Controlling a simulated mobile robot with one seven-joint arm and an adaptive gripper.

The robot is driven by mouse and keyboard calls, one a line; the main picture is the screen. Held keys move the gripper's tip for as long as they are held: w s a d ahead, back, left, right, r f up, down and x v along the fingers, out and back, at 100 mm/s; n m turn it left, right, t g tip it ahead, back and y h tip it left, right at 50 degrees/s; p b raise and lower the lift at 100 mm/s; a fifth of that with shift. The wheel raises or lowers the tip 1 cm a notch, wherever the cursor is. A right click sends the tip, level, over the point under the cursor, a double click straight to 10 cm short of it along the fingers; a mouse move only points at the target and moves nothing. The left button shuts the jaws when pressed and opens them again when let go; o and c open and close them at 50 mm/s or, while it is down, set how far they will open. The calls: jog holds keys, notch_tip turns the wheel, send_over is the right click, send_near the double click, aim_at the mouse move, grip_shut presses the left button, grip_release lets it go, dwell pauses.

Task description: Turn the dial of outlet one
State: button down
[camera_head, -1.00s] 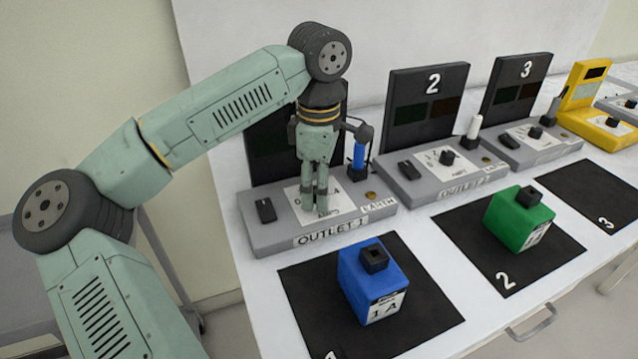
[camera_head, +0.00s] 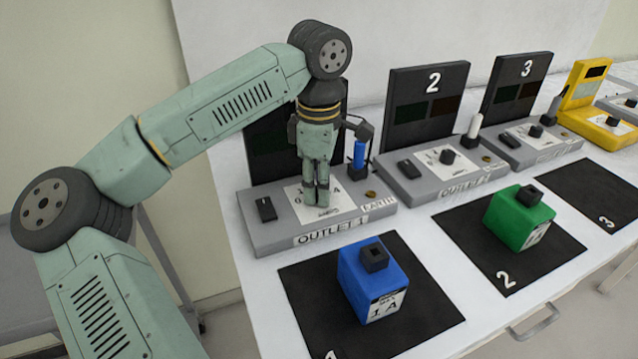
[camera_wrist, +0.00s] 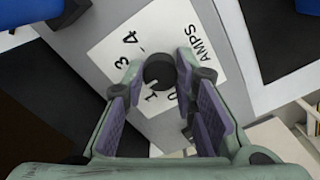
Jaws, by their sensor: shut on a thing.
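Outlet one is a grey base (camera_head: 262,232) labelled OUTLET 1, with a white scale plate (camera_head: 338,195) on top. Its round black dial (camera_wrist: 159,72) shows in the wrist view on the white plate with numbers and AMPS. My gripper (camera_head: 322,203) points straight down over this plate and is shut on the dial. In the wrist view its fingertips (camera_wrist: 160,66) sit on either side of the dial. In the head view my fingers hide the dial, and my arm hides part of the dark panel behind.
A black switch (camera_head: 266,209) and an upright blue cylinder (camera_head: 359,154) flank my gripper closely. A blue block (camera_head: 372,283) stands on a black mat in front. Outlet 2 (camera_head: 405,187) stands to the right, with a green block (camera_head: 518,220) before it.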

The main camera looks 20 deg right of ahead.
jog(key=n+b, duration=0.2)
jog(key=n, duration=0.1)
jog(key=shift+f+n, duration=0.1)
jog(key=shift+n, duration=0.3)
jog(key=shift+n+b, duration=0.45)
jog(key=shift+n, duration=1.35)
jog(key=c, duration=1.3)
grip_release()
notch_tip(320, 180, up, 12)
